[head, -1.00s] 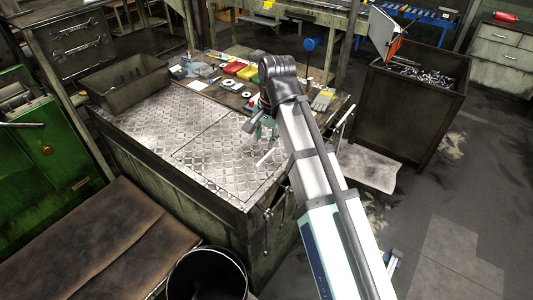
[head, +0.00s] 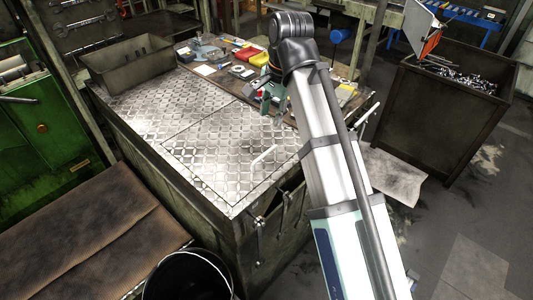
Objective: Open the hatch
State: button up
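The hatch (head: 212,150) is a square diamond-plate panel set into the top of a metal-covered bench (head: 135,105). Its seams show and it lies flat and shut. A light bar-shaped handle (head: 264,154) is on the panel, towards its right side. My gripper (head: 273,118) is above the far right part of the bench top, beyond the handle and apart from it in the picture. It is small and partly hidden by my arm, so its finger opening is unclear.
A grey bin (head: 128,70) stands on the bench's back left. Tools and coloured boxes (head: 248,54) lie on the worktop behind. Levers (head: 283,212) hang at the bench's front right. A black bucket (head: 188,278) stands in front. A scrap crate (head: 440,115) is at the right.

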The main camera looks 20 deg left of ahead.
aim_at(262, 155)
jog(key=a+f+p, duration=0.1)
jog(key=f, duration=0.4)
jog(key=w+a+f+p, duration=0.1)
jog(key=f, duration=0.5)
jog(key=a+f+p, duration=0.1)
jog(key=f, duration=0.4)
jog(key=shift+w+f, duration=0.15)
jog(key=shift+f, duration=0.05)
jog(key=shift+c, duration=0.3)
grip_shut()
